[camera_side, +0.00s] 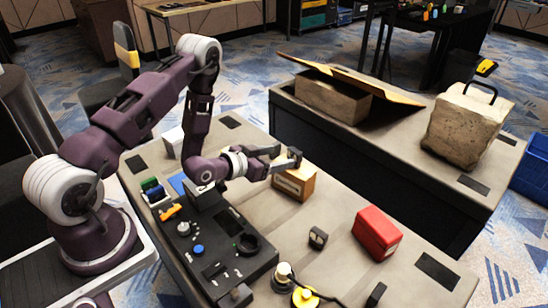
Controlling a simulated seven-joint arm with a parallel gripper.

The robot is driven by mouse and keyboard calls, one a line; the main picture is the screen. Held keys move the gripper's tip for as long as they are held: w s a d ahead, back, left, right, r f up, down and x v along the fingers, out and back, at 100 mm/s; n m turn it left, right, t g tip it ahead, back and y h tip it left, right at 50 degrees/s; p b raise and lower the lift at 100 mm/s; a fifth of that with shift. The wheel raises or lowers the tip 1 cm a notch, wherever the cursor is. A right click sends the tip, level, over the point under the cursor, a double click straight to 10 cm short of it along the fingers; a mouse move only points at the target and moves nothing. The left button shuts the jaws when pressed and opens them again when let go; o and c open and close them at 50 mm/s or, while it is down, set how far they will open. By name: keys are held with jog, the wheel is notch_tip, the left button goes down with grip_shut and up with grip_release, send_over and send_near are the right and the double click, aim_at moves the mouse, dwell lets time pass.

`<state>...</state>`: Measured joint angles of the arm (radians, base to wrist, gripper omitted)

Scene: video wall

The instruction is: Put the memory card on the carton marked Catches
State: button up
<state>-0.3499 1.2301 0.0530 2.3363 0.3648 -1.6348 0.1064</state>
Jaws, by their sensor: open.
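My gripper (284,158) is open, above and beside a tan carton (298,184) with a pale label; I cannot tell whether it touches the carton. A red carton (376,234) stands farther right on the table. The lettering on both is too small to read, so I cannot tell which is marked Catches. I cannot identify the memory card for sure. A small dark block with a pale face (318,238) lies between the cartons. A flat blue piece (178,183) lies at the left, partly hidden by my arm.
A black control panel (205,262) with knobs fills the table's near left. A white plug-like piece (283,275) and a yellow piece (305,297) lie at the front. A second table at the back holds an open cardboard box (335,98) and a paper bag (466,125).

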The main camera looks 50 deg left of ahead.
notch_tip(320, 180, up, 13)
jog(key=d+m+g, duration=0.1)
jog(key=d+g, duration=0.1)
jog(key=g, duration=0.1)
jog(key=s+d+r+g+y, duration=0.1)
jog(key=s+d+r+g, duration=0.1)
jog(key=s+r, duration=0.6)
jog(key=s+d+r+g, duration=0.1)
jog(key=s+d+r, duration=0.1)
jog(key=s, duration=0.9)
jog(key=s+d+r+n+g+h, duration=0.1)
jog(key=s+d+r+g, duration=0.1)
jog(key=s, duration=1)
jog(key=shift+d+r, duration=0.5)
jog(key=shift+d, duration=0.35)
